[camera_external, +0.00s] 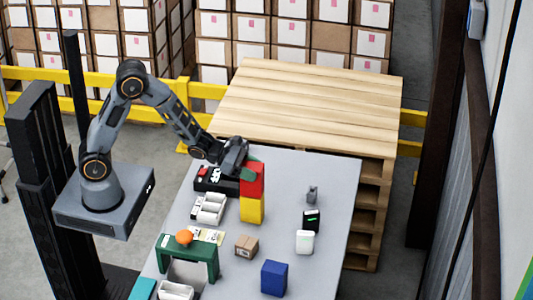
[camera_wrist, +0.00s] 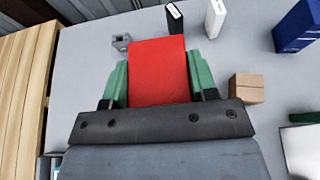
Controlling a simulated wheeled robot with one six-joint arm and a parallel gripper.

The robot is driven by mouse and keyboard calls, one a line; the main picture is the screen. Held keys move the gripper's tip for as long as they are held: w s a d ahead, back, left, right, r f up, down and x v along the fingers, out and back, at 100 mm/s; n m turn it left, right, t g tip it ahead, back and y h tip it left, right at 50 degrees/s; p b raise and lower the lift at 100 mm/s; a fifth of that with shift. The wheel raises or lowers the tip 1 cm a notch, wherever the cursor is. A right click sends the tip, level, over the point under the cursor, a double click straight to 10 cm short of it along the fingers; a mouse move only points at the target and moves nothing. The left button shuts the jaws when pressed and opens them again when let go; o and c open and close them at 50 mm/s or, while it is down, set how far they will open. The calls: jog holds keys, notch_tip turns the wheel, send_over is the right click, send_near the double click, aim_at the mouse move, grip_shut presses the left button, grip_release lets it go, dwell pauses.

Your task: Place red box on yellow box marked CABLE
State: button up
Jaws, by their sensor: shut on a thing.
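The red box (camera_external: 253,178) is upright between the fingers of my gripper (camera_external: 245,172), right above the yellow box (camera_external: 251,211). The yellow box stands on the grey table, and its CABLE marking cannot be read here. The red box's lower edge appears to meet the top of the yellow box; I cannot tell if it rests on it. In the wrist view the red box (camera_wrist: 158,70) fills the space between the green fingers of my gripper (camera_wrist: 158,85), which are shut on it. The yellow box is hidden there.
On the table (camera_external: 330,190) are a blue box (camera_external: 274,278), a small brown carton (camera_external: 246,246), a white item (camera_external: 305,241), a black item (camera_external: 311,219) and a small grey part (camera_external: 312,193). A green stand (camera_external: 213,258) with an orange ball (camera_external: 184,237) is at front left. Pallets (camera_external: 310,105) stand behind.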

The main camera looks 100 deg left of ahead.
jog(key=shift+f, duration=0.2)
jog(key=shift+f, duration=0.1)
jog(key=shift+f+b, duration=0.15)
jog(key=shift+b, duration=0.15)
jog(key=o, duration=1)
